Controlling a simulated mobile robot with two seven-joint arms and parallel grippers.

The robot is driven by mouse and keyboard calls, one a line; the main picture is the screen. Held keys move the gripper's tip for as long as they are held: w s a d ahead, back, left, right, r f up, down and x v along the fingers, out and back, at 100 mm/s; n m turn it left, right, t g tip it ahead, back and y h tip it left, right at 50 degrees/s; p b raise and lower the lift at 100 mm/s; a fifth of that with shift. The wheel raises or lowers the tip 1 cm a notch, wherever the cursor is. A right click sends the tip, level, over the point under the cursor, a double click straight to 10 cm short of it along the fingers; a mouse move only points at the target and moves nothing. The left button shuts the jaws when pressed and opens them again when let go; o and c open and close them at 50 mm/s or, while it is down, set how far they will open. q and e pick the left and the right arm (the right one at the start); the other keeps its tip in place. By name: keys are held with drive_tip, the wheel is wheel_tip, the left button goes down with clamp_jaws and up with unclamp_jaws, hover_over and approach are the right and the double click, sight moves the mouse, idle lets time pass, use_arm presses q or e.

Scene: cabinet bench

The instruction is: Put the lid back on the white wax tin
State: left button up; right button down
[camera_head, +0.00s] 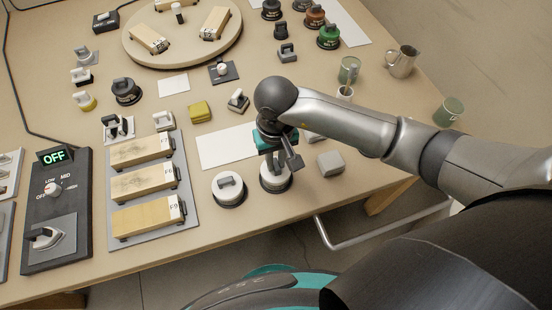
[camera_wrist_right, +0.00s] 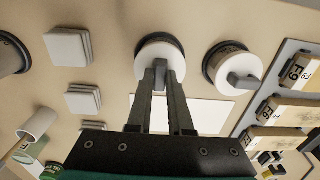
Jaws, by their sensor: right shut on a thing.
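My right gripper (camera_head: 277,170) points down over a white round tin (camera_head: 276,186) with a dark base ring, near the bench's front edge. In the wrist view the gripper's fingers (camera_wrist_right: 160,68) are close together over the middle of the white round lid (camera_wrist_right: 158,47). They are shut on its handle, which the fingers mostly hide. The lid lies over the tin; I cannot tell whether it is fully seated. A similar white tin (camera_head: 228,190) with a grey-handled lid stands just left of it, and also shows in the wrist view (camera_wrist_right: 230,66). My left gripper is out of view.
A light grey block (camera_head: 330,163) stands right of the tin. A white sheet (camera_head: 225,148) lies behind. A grey tray (camera_head: 118,236) with several labelled stones is at the left, beside a dark control panel (camera_head: 75,205) reading OFF. Cups and a metal pitcher (camera_head: 402,62) stand farther right.

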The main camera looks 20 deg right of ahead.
drive_tip(key=shift+f+b, duration=0.15)
drive_tip(key=shift+b, duration=0.4)
idle(1.2)
idle(0.3)
drive_tip(key=shift+c, duration=1.4)
unclamp_jaws()
drive_tip(key=shift+r+p, duration=2.25)
drive_tip(key=shift+r, duration=1.3)
drive_tip(key=shift+c, duration=0.3)
clamp_jaws()
